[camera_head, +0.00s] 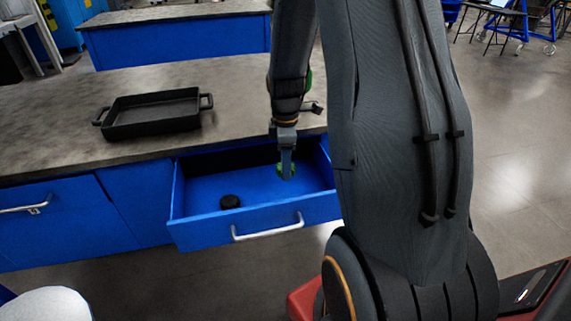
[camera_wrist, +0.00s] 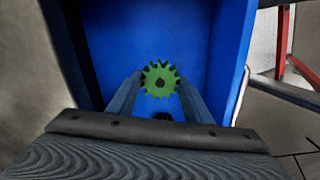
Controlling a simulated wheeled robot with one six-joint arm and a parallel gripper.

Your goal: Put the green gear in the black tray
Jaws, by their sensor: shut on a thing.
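The green gear (camera_wrist: 160,79) sits between the two fingertips of my gripper (camera_wrist: 159,88) in the wrist view, with its dark centre hole showing. In the head view my gripper (camera_head: 287,168) reaches down into the open blue drawer, shut on the green gear (camera_head: 280,169), which is partly hidden by the fingers. I cannot tell whether the gear touches the drawer floor. The black tray (camera_head: 153,128) is a rectangular pan with two side handles. It stands on the grey countertop to the left of my gripper, and it looks empty.
The blue drawer (camera_head: 205,228) is pulled out below the counter, with a silver handle at its front. A small black round thing (camera_head: 230,201) lies in it, left of my gripper. The countertop (camera_head: 50,136) around the tray is clear.

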